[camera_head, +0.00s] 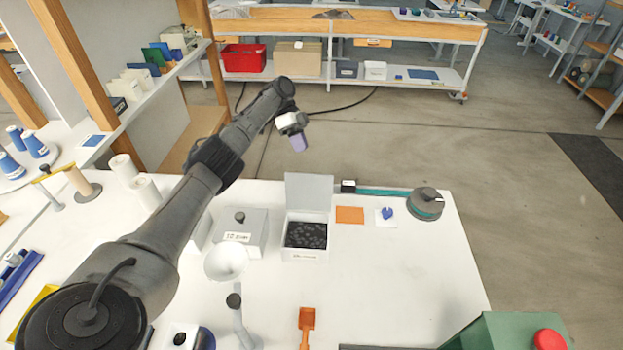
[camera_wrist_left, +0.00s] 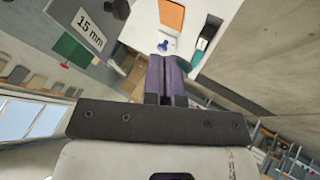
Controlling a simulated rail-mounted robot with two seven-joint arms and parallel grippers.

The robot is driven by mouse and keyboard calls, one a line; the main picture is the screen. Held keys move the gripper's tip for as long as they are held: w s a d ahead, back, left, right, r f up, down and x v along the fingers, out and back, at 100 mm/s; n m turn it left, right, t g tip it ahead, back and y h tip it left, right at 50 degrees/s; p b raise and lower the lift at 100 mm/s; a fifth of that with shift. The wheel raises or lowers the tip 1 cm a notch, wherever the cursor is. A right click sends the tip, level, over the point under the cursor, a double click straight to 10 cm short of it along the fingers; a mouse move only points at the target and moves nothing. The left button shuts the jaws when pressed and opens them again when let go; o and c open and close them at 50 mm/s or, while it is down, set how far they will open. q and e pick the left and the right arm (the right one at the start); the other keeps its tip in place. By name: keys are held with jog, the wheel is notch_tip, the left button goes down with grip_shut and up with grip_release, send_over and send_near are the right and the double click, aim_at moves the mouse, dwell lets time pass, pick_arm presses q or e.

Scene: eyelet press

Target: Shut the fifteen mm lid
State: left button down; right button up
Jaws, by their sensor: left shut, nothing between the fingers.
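The fifteen mm lid (camera_head: 309,190) stands raised at the back of an open white box (camera_head: 305,254) that holds many small black pieces. In the left wrist view the lid (camera_wrist_left: 72,12) shows its outer face with a "15 mm" label and a dark knob (camera_wrist_left: 117,8). My left gripper (camera_head: 300,143), with purple fingers, is above and behind the raised lid, apart from it. In the left wrist view its fingers (camera_wrist_left: 167,77) are together with nothing between them. My right gripper is not in view.
A closed box labelled 12 mm (camera_head: 255,240) stands left of the open box. A white bowl (camera_head: 224,262) is in front of it. An orange square (camera_head: 350,215), a blue piece (camera_head: 387,213) and a grey round device (camera_head: 425,203) lie to the right. An orange scoop (camera_head: 306,320) lies in front.

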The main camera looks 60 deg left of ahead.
aim_at(309, 178)
pick_arm(q)
jog(key=d+f, duration=0.2)
jog(key=d, duration=0.1)
jog(key=s+d+f, duration=0.1)
jog(key=d, duration=0.1)
jog(key=s+d+f+p, duration=0.1)
jog(key=d+f, duration=0.1)
jog(key=d, duration=0.1)
jog(key=shift+d+f, duration=0.3)
jog(key=shift+d, duration=0.05)
dwell(0.4)
